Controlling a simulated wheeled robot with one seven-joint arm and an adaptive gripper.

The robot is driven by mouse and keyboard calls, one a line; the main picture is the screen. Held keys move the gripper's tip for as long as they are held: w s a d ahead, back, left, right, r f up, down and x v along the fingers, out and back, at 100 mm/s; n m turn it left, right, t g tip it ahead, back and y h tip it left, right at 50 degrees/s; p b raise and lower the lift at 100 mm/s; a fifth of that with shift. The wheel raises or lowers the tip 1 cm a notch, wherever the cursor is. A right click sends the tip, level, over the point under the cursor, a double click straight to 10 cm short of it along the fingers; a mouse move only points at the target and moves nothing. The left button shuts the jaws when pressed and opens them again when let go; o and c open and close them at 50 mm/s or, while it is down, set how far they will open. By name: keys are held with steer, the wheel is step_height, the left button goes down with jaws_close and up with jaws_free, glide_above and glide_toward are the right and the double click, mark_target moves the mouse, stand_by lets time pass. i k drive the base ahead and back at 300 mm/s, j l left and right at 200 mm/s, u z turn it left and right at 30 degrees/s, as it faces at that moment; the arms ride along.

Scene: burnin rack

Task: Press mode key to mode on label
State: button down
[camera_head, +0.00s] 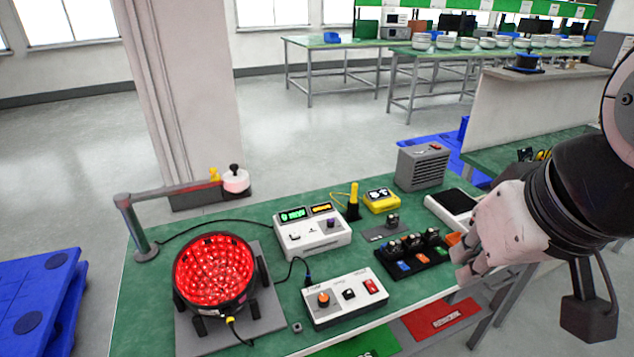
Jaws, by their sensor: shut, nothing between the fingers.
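A white control box (345,299) stands at the front of the green bench, with an orange-topped knob (323,299), a black control (348,294) and a red rocker switch (371,286). The labels are too small to read, so I cannot tell which key is the mode key. My gripper (461,274) is shut and empty at the right, near the bench's front edge, apart from both boxes.
A red-lit round lamp (214,273) stands on a grey plate at left. A black tray (413,256) with several small parts lies between the boxes and my gripper. A yellow meter (381,200) and grey vented box (423,166) stand behind. Cables cross the bench.

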mark_target(347, 292)
steer(key=u, duration=0.15)
steer(key=k+j, duration=0.15)
steer(key=k, duration=0.15)
steer(key=k+j+u, duration=0.45)
steer(key=k+j, duration=0.15)
steer(key=k, duration=0.05)
